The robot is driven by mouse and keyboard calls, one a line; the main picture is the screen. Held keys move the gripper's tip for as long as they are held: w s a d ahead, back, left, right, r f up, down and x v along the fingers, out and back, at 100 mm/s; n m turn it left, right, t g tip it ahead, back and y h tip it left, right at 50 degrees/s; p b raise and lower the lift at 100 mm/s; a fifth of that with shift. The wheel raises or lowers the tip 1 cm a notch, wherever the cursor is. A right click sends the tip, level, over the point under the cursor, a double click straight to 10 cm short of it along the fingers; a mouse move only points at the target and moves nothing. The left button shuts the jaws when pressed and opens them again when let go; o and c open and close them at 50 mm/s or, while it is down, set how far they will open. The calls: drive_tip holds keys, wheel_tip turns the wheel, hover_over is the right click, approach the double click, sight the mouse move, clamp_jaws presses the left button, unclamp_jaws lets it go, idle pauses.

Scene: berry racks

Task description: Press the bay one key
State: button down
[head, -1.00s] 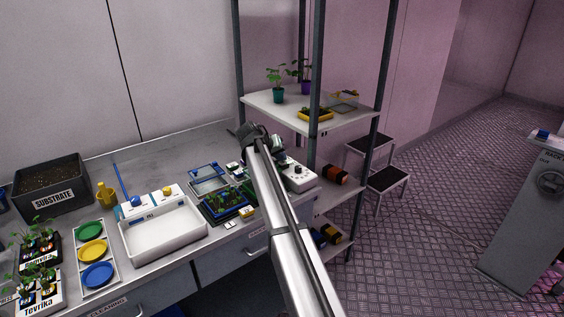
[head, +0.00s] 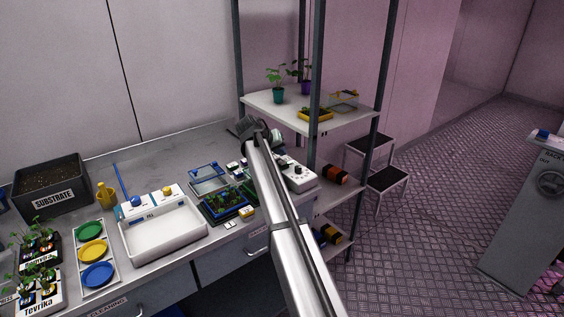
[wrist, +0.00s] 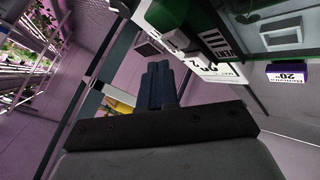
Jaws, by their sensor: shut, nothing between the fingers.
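My gripper (wrist: 162,85) shows in the wrist view as dark fingers pressed together, shut and empty. In the head view, the end of my arm is over the back of the bench by the shelf post, and the fingertips cannot be made out there. A white control box (head: 299,176) with dark knobs stands on the bench just right of my arm, partly hidden by it. I cannot make out which key is bay one.
Seedling trays (head: 222,208) and a white basin (head: 160,232) stand left of my arm. A substrate box (head: 50,187) is at the far left. A shelf rack (head: 318,60) with potted plants rises close behind and right of my arm.

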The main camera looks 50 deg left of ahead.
sight(280, 162)
wheel_tip(280, 162, up, 5)
drive_tip(key=shift+r, duration=0.1)
idle(0.5)
